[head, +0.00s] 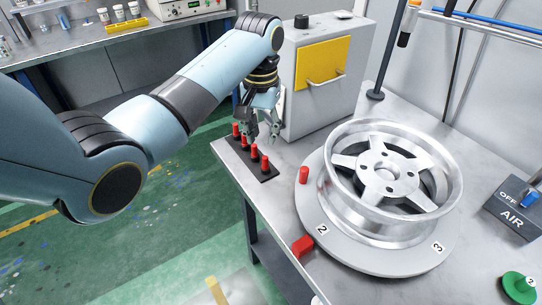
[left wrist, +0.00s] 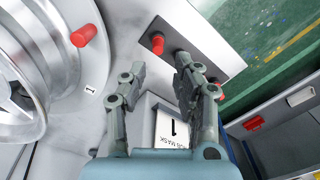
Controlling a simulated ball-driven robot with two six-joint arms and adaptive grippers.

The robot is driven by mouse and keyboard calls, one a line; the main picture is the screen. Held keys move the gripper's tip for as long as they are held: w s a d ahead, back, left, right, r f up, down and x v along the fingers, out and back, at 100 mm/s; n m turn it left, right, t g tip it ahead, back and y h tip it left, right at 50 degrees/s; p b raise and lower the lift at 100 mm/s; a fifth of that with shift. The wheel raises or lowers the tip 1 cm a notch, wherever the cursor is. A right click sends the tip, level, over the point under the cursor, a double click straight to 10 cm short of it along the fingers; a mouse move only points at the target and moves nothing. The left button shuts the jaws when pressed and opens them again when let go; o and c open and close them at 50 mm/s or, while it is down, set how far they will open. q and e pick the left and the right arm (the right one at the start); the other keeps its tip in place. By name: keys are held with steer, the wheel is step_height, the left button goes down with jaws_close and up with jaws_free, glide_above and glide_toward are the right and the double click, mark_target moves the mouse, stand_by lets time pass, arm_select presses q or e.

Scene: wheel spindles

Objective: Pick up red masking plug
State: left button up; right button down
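Several red masking plugs stand upright in a row on a black strip (head: 240,146) near the table's left edge; the nearest is the front plug (head: 264,164). My left gripper (head: 263,132) is above the table just behind and beside the row. In the left wrist view, its two fingers (left wrist: 158,74) are apart with nothing between them. One red plug (left wrist: 157,44) shows just beyond the gap between the fingertips; another (left wrist: 218,90) is partly hidden by the right finger. A separate red plug (head: 303,174) stands on the turntable rim. My right gripper is out of view.
A silver wheel (head: 385,165) lies on a round grey turntable (head: 415,262). A red block (head: 302,246) is at its front edge. A grey cabinet with a yellow panel (head: 323,64) stands behind my gripper. An air switch box (head: 512,217) is at right.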

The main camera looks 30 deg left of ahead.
mark_target(265, 157)
arm_select(q)
step_height(265, 157, down, 4)
steer(key=shift+r, duration=0.1)
steer(key=shift+w+d+f, duration=0.1)
steer(key=shift+w+f, duration=0.1)
steer(key=shift+f, duration=1.2)
steer(key=shift+w+f, duration=0.15)
steer(key=shift+f, duration=1.2)
steer(key=c, duration=0.5)
